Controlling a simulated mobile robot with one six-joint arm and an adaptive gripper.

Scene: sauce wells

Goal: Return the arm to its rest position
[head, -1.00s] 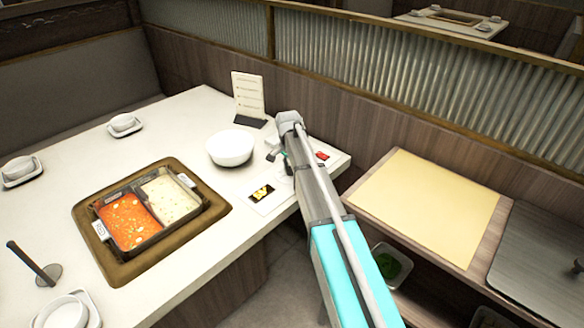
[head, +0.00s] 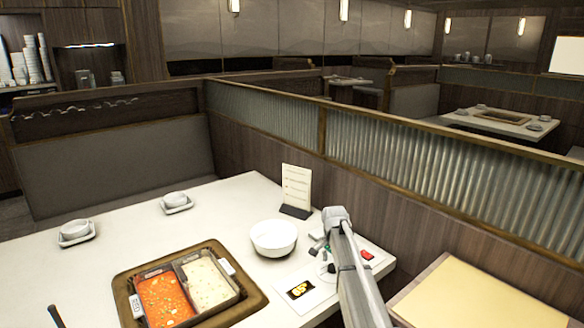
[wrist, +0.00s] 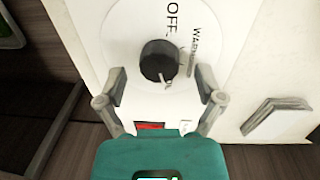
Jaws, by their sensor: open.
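My arm reaches over the right end of the white table (head: 110,265) in the head view, with its grey links crossing the lower right. My gripper (head: 325,249) is small and partly hidden there, low over the table just right of the white bowl. In the wrist view my gripper (wrist: 160,85) is open, with its two grey fingers spread and nothing held between them. A black knob (wrist: 157,61) on a round white dial marked OFF lies beyond and between the fingers. I cannot tell whether the fingers touch the panel.
The white bowl (head: 273,238), a menu stand (head: 296,188) and a two-part hot pot (head: 188,290) stand near my gripper. A red switch (head: 367,255) is right of the arm. A corrugated partition (head: 440,190) runs behind. A beige-topped side counter (head: 490,300) is at lower right.

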